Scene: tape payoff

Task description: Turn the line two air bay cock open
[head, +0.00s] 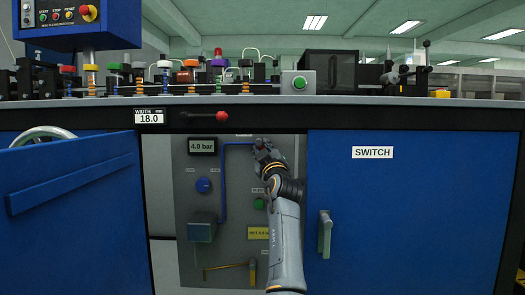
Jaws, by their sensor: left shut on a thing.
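The open bay shows a grey panel (188,265) with a blue air pipe (223,185) that rises and bends right at the top. My left gripper (261,146) is at the right end of this pipe, high on the panel. It is shut on a small part there, taken to be the air bay cock; a bit of red shows at the fingers. The gripper hides most of the cock, so its handle angle cannot be told. A gauge (202,146) on the panel reads 4.0 bar. My right gripper is not in view.
A blue door (70,185) stands open at the left. A closed blue door (400,220) marked SWITCH, with a grey handle (325,233), is at the right. A blue knob (203,186), green button (259,203) and yellow pipe (222,267) are on the panel. A red knob (222,116) sticks out above.

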